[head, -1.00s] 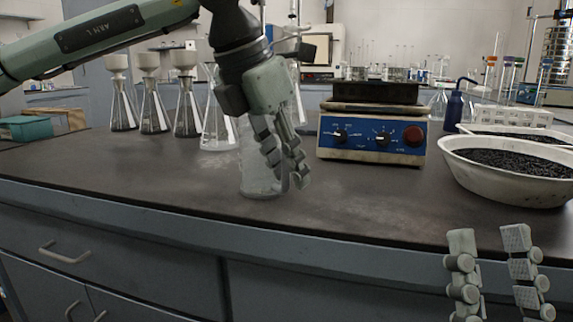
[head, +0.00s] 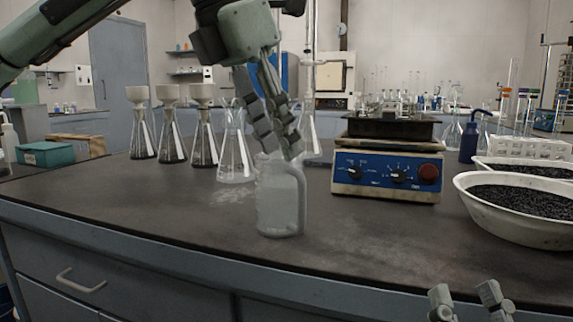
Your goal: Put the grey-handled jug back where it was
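The clear jug with a grey handle (head: 280,208) stands upright on the dark bench top, near its front edge, in the head view. Its handle is on its right side. My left gripper (head: 288,150) is just above the jug, pointing down, with its fingers in front of the jug's top. The fingers are seen nearly edge-on, a little apart, with nothing held between them. My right gripper (head: 466,300) is at the bottom right, in front of the bench, with its fingertips apart and empty.
Several flasks with funnels (head: 168,135) and a clear conical flask (head: 235,155) stand behind the jug to the left. A blue-fronted hotplate (head: 387,175) is to the right. A white bowl of dark grains (head: 520,230) is further right. The bench left of the jug is clear.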

